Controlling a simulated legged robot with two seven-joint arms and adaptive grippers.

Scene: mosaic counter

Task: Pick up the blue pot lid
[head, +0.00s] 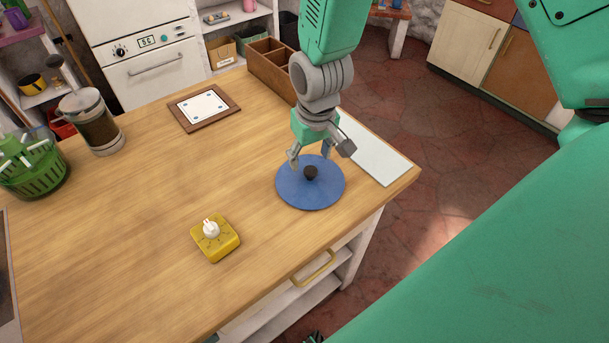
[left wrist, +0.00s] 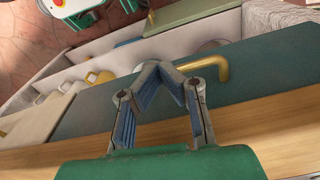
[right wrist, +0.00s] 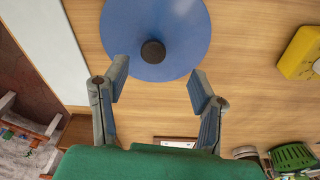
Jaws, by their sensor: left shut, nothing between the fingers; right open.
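The blue pot lid (head: 312,198) lies flat on the wooden counter near its right corner, with a dark round knob (head: 311,172) in its middle. My right gripper (head: 316,158) is over the lid's far part, pointing down, with its fingers apart. In the right wrist view the lid (right wrist: 150,20) and its knob (right wrist: 153,51) show beyond the open fingers (right wrist: 158,74), with nothing between them. The left wrist view shows my left gripper (left wrist: 160,68) with its fingertips together and empty, near a yellow drawer handle (left wrist: 213,67) on the counter's side.
A pale board (head: 375,153) lies right of the lid, and a wooden divided box (head: 268,66) stands behind. A yellow timer (head: 228,244) sits to the lower left. A framed tile (head: 204,106), glass press (head: 91,122) and green basket (head: 34,172) stand farther left. The middle counter is clear.

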